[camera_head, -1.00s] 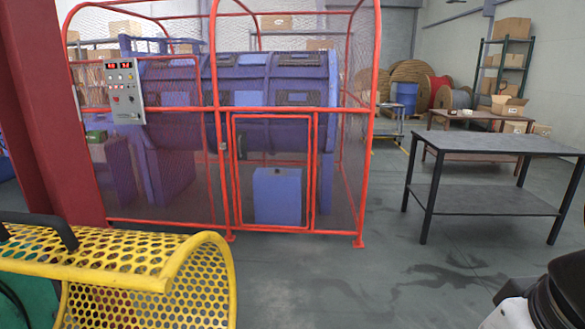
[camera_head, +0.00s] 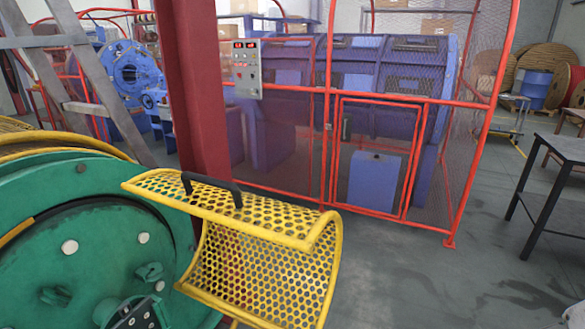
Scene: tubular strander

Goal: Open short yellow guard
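A curved yellow perforated guard (camera_head: 265,265) with a black bar handle (camera_head: 211,188) on its top stands at the lower middle of the head view. It is beside a large round green machine part (camera_head: 85,235), whose face is uncovered toward me. I cannot tell whether the guard is hinged up or down. A second yellow edge (camera_head: 60,138) curves over the green part at the left and is cut off by the frame.
A red post (camera_head: 203,90) rises right behind the guard. Behind it stands a red mesh cage (camera_head: 328,125) around a blue drum, with a control box (camera_head: 246,68). A dark table (camera_head: 560,150) is at the right. Grey floor (camera_head: 410,275) lies open between guard and table.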

